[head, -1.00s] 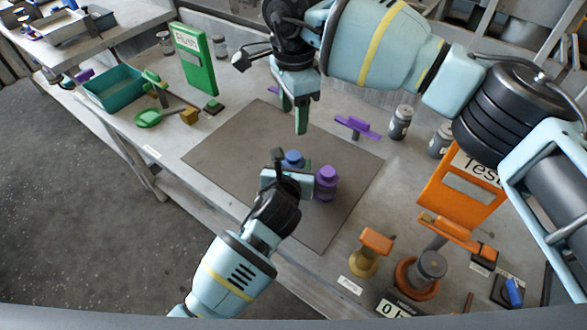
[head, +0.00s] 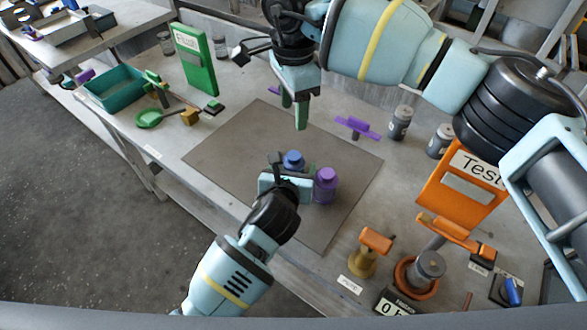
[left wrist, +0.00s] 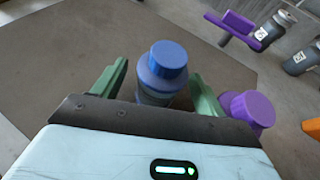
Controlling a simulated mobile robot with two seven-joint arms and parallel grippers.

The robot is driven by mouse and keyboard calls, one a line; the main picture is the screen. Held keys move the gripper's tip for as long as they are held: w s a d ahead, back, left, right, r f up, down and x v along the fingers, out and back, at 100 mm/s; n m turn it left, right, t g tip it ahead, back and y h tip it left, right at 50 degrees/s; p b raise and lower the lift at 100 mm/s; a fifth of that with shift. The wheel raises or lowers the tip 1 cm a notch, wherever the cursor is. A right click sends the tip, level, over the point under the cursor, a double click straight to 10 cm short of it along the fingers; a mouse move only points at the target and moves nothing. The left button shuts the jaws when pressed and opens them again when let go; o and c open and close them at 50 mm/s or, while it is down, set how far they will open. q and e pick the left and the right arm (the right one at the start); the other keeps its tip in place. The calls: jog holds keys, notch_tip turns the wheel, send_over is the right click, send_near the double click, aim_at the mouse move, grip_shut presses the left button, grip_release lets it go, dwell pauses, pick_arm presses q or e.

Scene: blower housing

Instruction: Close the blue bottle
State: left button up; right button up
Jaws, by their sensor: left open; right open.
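The blue bottle (left wrist: 160,85) stands upright on the grey mat (head: 235,145), with a blue cap (left wrist: 168,55) on its top; how tightly the cap sits I cannot tell. The cap also shows in the head view (head: 292,158). My left gripper (left wrist: 158,84) is open, with one green finger on each side of the bottle. It is low at the bottle in the head view (head: 292,167), and its palm hides the bottle's lower part. My right gripper (head: 294,108) is open and empty, pointing down above the mat behind the bottle.
A purple bottle (head: 325,188) stands close beside the blue one, just right of my left gripper. A purple tool on a stand (head: 357,127) and grey jars (head: 400,122) are behind. Orange items (head: 376,240) stand at right. The mat's left part is clear.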

pick_arm(q)
jog(key=p+v, duration=0.1)
jog(key=v, duration=0.4)
jog(key=shift+s+r, duration=0.1)
jog(key=shift+r, duration=0.1)
jog(key=shift+s+a+r, duration=0.15)
jog(key=shift+s, duration=0.4)
pick_arm(e)
notch_tip(320, 180, up, 4)
jog(key=shift+f+t, duration=0.25)
jog(key=shift+t, duration=0.05)
jog(key=shift+s, duration=0.1)
